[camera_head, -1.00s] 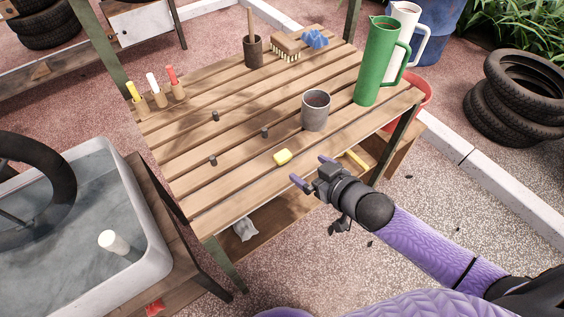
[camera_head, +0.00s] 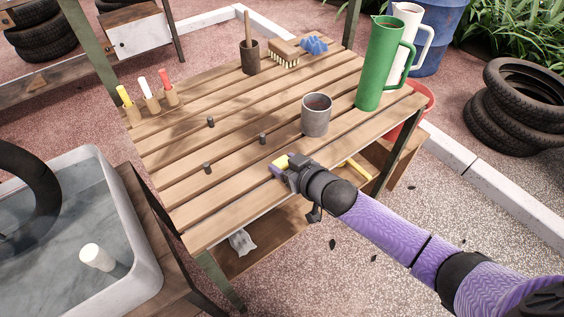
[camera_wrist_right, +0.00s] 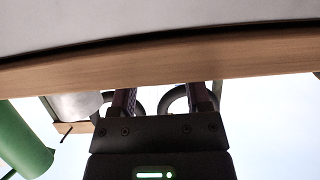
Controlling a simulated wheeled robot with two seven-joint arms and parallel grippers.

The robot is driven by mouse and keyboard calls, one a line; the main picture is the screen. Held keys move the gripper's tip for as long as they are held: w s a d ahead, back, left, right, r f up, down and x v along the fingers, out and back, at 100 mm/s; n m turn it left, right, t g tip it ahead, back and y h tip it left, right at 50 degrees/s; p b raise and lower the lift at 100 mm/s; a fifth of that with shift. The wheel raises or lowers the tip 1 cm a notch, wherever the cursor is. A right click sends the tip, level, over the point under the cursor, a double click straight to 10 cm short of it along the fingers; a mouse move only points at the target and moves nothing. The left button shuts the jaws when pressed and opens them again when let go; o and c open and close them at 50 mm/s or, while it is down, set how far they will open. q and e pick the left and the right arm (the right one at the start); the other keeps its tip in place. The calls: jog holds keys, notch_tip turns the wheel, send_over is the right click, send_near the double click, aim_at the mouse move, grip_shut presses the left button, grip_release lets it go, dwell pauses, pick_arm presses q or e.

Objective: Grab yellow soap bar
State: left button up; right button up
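The yellow soap bar (camera_head: 280,162) lies on the slatted wooden table (camera_head: 230,190) near its front edge, partly hidden by my right gripper. My right gripper (camera_head: 285,165) is at the soap, with its fingers apart on either side of it. I cannot tell whether the fingers touch the soap. In the right wrist view the two fingers (camera_wrist_right: 161,100) stand apart, and the soap does not show there. My left gripper is not in view.
A grey mug (camera_head: 316,115) stands close behind the gripper. A green jug (camera_head: 381,65) stands at the table's right. Small dark pegs (camera_head: 262,138) stand left of the soap. A brush (camera_head: 284,55) and a brown pot (camera_head: 251,58) are at the back. A water-filled basin (camera_head: 140,235) is at left.

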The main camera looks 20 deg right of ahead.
jog(key=c, duration=0.5)
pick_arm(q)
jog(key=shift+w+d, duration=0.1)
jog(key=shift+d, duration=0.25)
